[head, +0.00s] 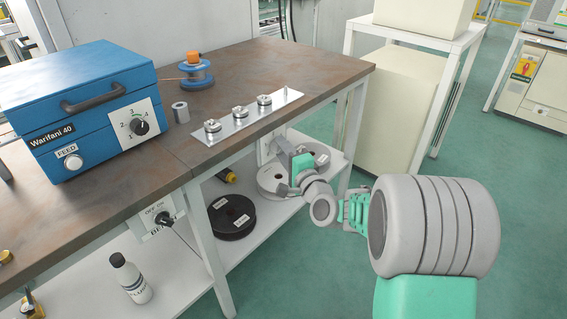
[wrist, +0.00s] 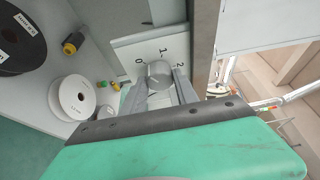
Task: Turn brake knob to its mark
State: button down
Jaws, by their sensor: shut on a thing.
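The brake knob (wrist: 158,73) is a round grey knob on a pale plate (wrist: 133,46) marked 0, 1 and 2, in the wrist view. The 0 is at its left, the 1 above it and the 2 at its right. My gripper (wrist: 160,90) has a finger on either side of the knob and is shut on it. The knob's pointer is too small to read surely. In the head view my gripper (head: 287,168) is at the bench's right end, below the top, and the knob is hidden behind it.
The wooden bench top (head: 215,140) is just above my gripper, with a metal plate (head: 240,115) of round parts near its edge. A bench leg (head: 210,255) and lower shelf with a black spool (head: 232,216) and a white spool (wrist: 74,97) are close. The floor at right is free.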

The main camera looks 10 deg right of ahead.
jog(key=n+b, duration=0.2)
jog(key=b, duration=0.1)
jog(key=shift+f+t+y, duration=0.15)
jog(key=shift+t+y, duration=0.15)
dwell(0.3)
jog(key=c, duration=0.9)
grip_release()
jog(key=shift+c, duration=0.2)
jog(key=v, duration=0.7)
jog(key=shift+s, duration=0.35)
